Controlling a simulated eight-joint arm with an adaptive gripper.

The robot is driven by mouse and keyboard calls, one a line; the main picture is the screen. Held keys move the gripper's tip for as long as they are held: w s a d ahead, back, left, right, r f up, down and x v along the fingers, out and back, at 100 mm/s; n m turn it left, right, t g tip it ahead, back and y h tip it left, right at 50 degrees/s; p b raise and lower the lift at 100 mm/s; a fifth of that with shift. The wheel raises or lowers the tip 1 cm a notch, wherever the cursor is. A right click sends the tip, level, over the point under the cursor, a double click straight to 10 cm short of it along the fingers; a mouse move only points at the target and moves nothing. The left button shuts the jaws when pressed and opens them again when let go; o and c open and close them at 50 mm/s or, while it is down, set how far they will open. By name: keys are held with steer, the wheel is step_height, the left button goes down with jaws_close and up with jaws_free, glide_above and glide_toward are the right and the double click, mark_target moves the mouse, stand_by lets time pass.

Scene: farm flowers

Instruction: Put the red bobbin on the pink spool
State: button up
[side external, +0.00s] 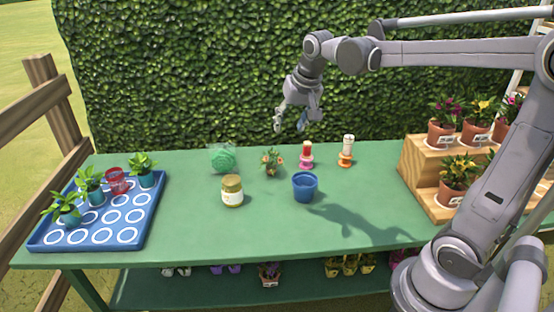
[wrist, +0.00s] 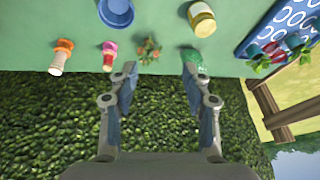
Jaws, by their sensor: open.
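A red bobbin (side external: 307,150) stands upright at the back of the green table, with a pale top. Directly under it is a pink spool (side external: 306,163) shaped like a flanged base; the two look stacked, but I cannot tell how they join. In the wrist view the red bobbin (wrist: 107,62) and pink spool (wrist: 110,47) show left of the fingers. My gripper (side external: 290,130) is open and empty, above the table's back edge, higher than the bobbin and slightly left of it. Its fingers also show in the wrist view (wrist: 160,75), spread apart with nothing between.
A white bobbin (side external: 347,146) stands on an orange spool (side external: 345,161) to the right. Nearby are a blue pot (side external: 304,188), a jar (side external: 232,191), a small plant (side external: 271,162) and green twine (side external: 223,160). A blue tray (side external: 75,238) is left; wooden steps (side external: 420,165) are right.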

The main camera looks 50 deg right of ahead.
steer(key=s+a+f+n+t, duration=0.1)
steer(key=s+a+f+n, duration=0.2)
steer(key=s+a, duration=0.2)
steer(key=s+a+f+n+t+y, duration=0.1)
steer(key=s+a+f+n, duration=0.2)
steer(key=s, duration=0.6)
steer(key=shift+a+f+n+t, duration=0.25)
steer(key=shift+a+n+t, duration=0.25)
steer(key=shift+a, duration=0.65)
